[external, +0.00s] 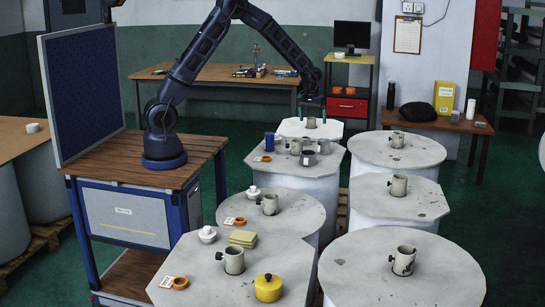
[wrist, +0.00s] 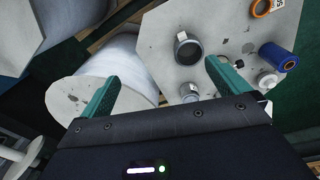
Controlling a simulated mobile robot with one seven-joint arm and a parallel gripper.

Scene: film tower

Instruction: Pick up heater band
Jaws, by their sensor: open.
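My gripper (external: 313,106) is open and empty, high over the far drum, fingers pointing down. In the wrist view my gripper (wrist: 162,72) has its two green fingers wide apart, with drum tops below. A grey hollow ring (wrist: 187,49), which may be the heater band, stands on a drum top (wrist: 222,28) between and beyond the fingertips. A second grey ring-like part (wrist: 189,92) is beside the right finger. In the external view several pale cylinders with side stubs, such as one on the near drum (external: 234,260), look alike; I cannot tell which is the heater band.
The crowded middle drum holds a blue spool (wrist: 278,57), a silver part (wrist: 268,80) and an orange ring (wrist: 261,8). A yellow pot (external: 268,287) and yellow pads (external: 243,238) sit on the near drum. Drums stand close together, with narrow gaps.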

